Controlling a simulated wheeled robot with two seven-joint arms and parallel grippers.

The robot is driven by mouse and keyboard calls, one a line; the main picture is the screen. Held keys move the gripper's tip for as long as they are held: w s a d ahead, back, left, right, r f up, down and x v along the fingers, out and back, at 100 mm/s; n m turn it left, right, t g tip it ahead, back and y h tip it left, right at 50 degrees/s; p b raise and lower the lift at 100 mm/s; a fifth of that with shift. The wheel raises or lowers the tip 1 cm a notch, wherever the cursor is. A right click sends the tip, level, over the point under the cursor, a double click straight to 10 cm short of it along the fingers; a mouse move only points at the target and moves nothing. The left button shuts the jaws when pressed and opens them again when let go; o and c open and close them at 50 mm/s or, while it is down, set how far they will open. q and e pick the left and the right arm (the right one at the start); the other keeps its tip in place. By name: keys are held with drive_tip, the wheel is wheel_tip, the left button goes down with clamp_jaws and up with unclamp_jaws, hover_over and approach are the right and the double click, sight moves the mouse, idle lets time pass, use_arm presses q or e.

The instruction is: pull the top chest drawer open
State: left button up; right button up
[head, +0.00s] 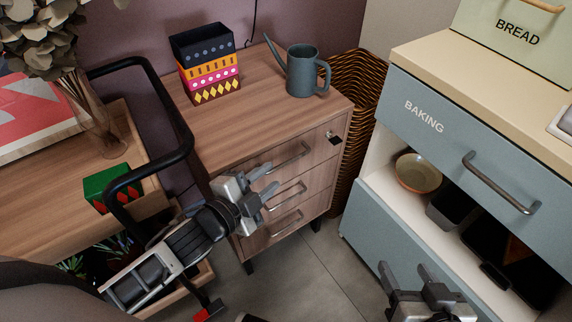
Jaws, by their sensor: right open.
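The wooden chest (262,118) stands in the middle, with several drawers stacked in its front. The top drawer (318,152) looks shut; its metal bar handle (294,156) runs across its front, and a small lock or key (333,138) sits at its upper right. My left gripper (272,178) is in front of the chest's left side, its fingers apart, near the left end of the top handle. I cannot tell if it touches the handle. It partly hides the lower drawers. My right gripper (404,268) is open and empty at the bottom right, away from the chest.
Stacked patterned boxes (208,64) and a watering can (301,72) stand on the chest. A wicker basket (352,95) is close at its right. A blue-grey cabinet (460,140) fills the right side. Floor (310,275) in front of the chest is clear.

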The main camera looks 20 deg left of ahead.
sight(288, 163)
use_arm(q)
drive_tip(key=b+x, duration=0.1)
drive_tip(key=x, duration=0.6)
drive_tip(key=shift+f, duration=0.1)
use_arm(e)
drive_tip(key=shift+w+a+f, duration=0.15)
drive_tip(key=shift+f, duration=0.4)
drive_tip(key=shift+w+a+f, duration=0.1)
drive_tip(key=shift+a+f, duration=0.05)
drive_tip(key=shift+f, duration=0.35)
use_arm(q)
clamp_jaws()
